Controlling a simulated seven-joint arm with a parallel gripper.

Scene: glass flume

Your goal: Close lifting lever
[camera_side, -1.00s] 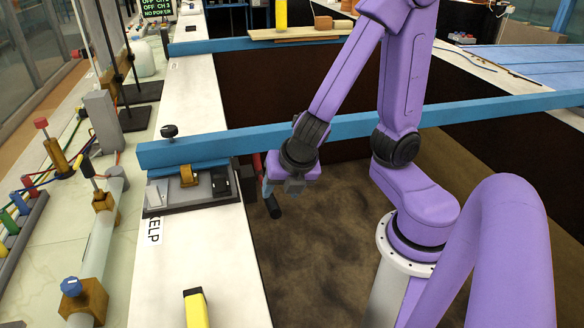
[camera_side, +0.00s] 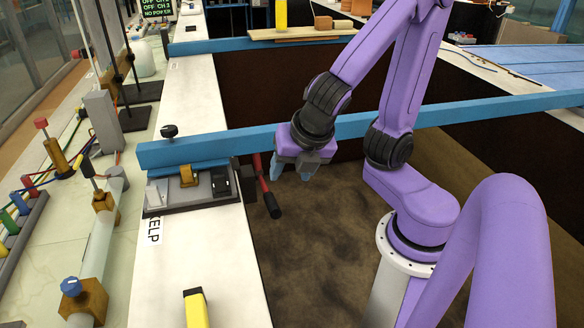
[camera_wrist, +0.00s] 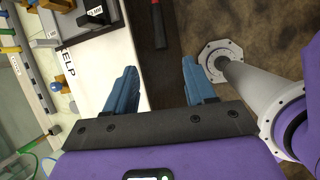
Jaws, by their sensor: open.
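The lifting lever (camera_side: 264,187) has a red shaft and a black grip. It hangs down and slightly right from the mechanism at the flume's left wall. It also shows at the top of the wrist view (camera_wrist: 157,24), ahead of the fingers and partly cut off. My gripper (camera_side: 297,168) is to the right of the lever and apart from it, over the flume's inside. Its blue fingers are spread wide in the wrist view (camera_wrist: 160,68), with nothing between them.
A long blue beam (camera_side: 350,125) crosses the flume just behind my gripper. A grey mechanism with a brass block (camera_side: 187,178) sits under its left end on the white ledge. A yellow block (camera_side: 196,308) stands nearer on the ledge.

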